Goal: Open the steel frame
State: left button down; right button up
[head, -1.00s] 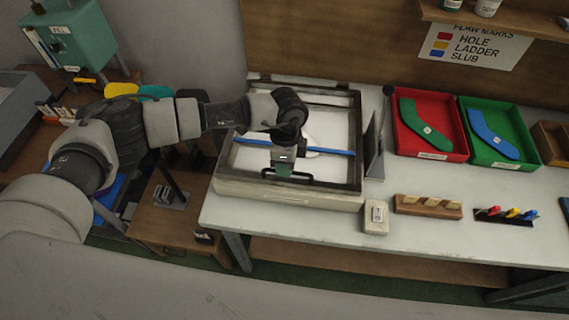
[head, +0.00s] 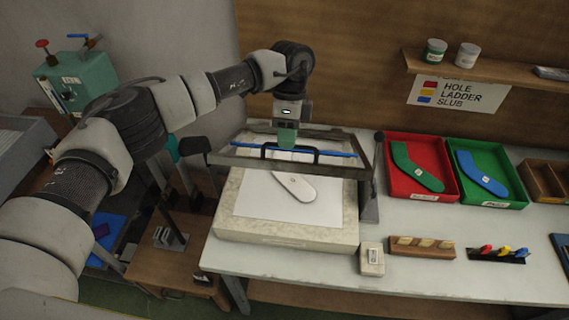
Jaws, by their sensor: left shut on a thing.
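The steel frame (head: 235,160) is tilted up from its pale box-like base (head: 232,222), with its front edge raised and its back edge low. A black handle (head: 316,154) and a blue bar (head: 337,154) run along the raised front edge. My left gripper (head: 287,146) is shut on the handle from above. Under the frame, a white sheet (head: 252,207) lies on the base. A pale sock-shaped form (head: 296,187) lies on the sheet. My right gripper is not in view.
A red tray (head: 393,184) with a green sock shape and a green tray (head: 463,188) with a blue sock shape stand to the right. A small pale block (head: 371,262), a wooden holder (head: 423,252) and coloured markers (head: 497,251) sit along the table's front. A shelf (head: 490,71) is above.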

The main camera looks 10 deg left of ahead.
pick_arm(q)
jog(key=shift+w+a+r, duration=0.15)
jog(key=shift+w+r, duration=1.05)
